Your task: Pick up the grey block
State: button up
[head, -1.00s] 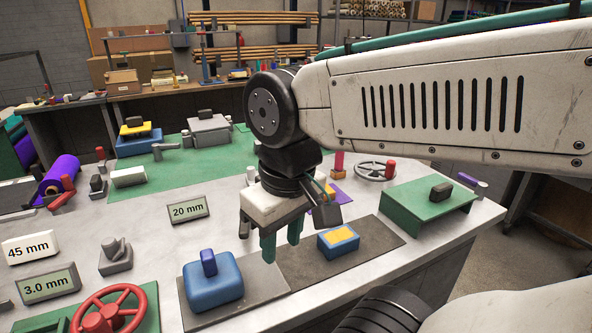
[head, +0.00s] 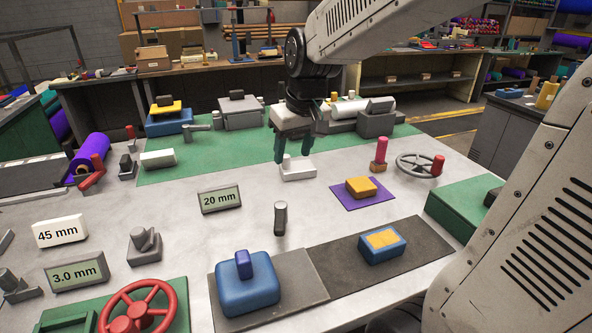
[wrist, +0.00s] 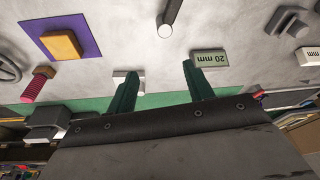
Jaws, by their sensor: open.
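My gripper (head: 292,158) is open and empty, with two dark green fingers pointing down. It is above or just behind a small pale block with a short peg (head: 298,172) at the green mat's front edge; contact is unclear. The fingers also show in the wrist view (wrist: 160,72). Several grey things are in view, and I cannot tell which is the grey block. A dark grey block (head: 375,121) stands behind and right of my gripper. A grey lidded box (head: 240,115) stands left of it. A small grey knobbed piece (head: 144,246) sits nearer the front left.
A grey upright cylinder (head: 280,219) and the 20 mm sign (head: 220,199) stand mid-table. A yellow block (head: 361,187) lies on a purple sheet. Two blue blocks, one with a handle (head: 247,290), occupy the front mats. Bare table lies left of the cylinder.

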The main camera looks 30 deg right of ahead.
jog(key=t, duration=0.1)
send_near(286, 156)
notch_tip(286, 156, down, 3)
jog(key=a, duration=0.1)
jog(key=x, duration=0.5)
jog(key=w+d+x, duration=0.1)
jog(key=x, duration=0.2)
jog(key=shift+r, duration=0.1)
jog(key=shift+r+t+h, duration=0.1)
jog(key=shift+t+h, duration=0.2)
grip_shut()
